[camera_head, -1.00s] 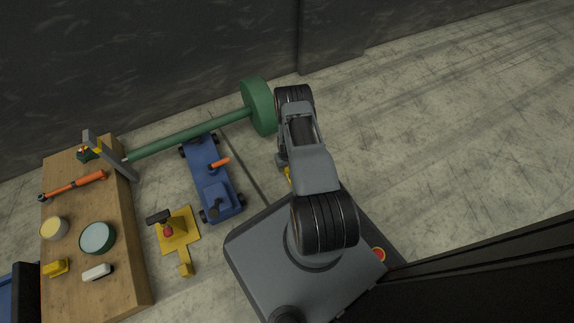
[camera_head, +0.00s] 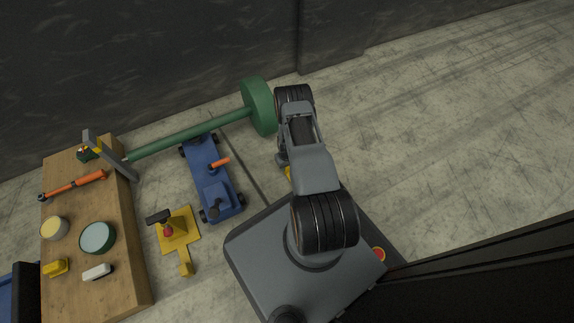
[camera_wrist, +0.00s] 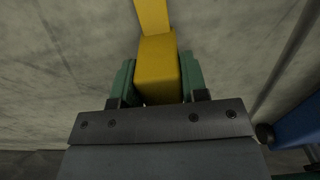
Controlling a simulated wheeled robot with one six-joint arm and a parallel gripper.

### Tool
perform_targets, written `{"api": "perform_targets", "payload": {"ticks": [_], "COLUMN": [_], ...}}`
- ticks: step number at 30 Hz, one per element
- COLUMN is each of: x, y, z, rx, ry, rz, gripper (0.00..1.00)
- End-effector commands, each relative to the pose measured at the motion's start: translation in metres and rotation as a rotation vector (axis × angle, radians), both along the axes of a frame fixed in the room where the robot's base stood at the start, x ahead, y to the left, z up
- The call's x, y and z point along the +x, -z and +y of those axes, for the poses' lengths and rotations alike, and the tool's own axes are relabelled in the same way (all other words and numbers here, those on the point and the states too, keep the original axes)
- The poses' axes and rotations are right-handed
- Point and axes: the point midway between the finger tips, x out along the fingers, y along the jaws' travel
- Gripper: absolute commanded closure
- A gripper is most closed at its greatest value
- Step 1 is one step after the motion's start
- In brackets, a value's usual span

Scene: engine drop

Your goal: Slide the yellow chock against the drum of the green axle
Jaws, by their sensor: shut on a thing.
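The green axle (camera_head: 190,132) runs from the wooden bench up to its big green drum (camera_head: 259,106) on the right. The yellow chock shows in the wrist view (camera_wrist: 157,68) as a yellow block with a narrower yellow strip beyond it. My gripper (camera_wrist: 157,84) is shut on this block, one green finger on each side. In the head view only a small yellow bit (camera_head: 288,173) shows beside my arm, below the drum. My arm hides most of the chock and the gripper there. The drum does not show in the wrist view.
A blue trolley jack (camera_head: 207,172) stands under the axle; a blue part (camera_wrist: 300,124) also shows at right in the wrist view. A yellow jack stand (camera_head: 178,230) is on the floor beside the wooden bench (camera_head: 122,275). The floor right of my arm is clear.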

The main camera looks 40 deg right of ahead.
Motion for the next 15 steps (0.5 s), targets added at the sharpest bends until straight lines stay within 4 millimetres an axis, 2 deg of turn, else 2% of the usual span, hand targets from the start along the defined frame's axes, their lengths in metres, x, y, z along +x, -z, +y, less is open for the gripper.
{"api": "perform_targets", "payload": {"ticks": [15], "x": [0.0034], "y": [-0.0002], "z": [-0.0007], "rx": [-0.001], "ry": [0.000], "rz": [-0.002], "gripper": [0.95]}}
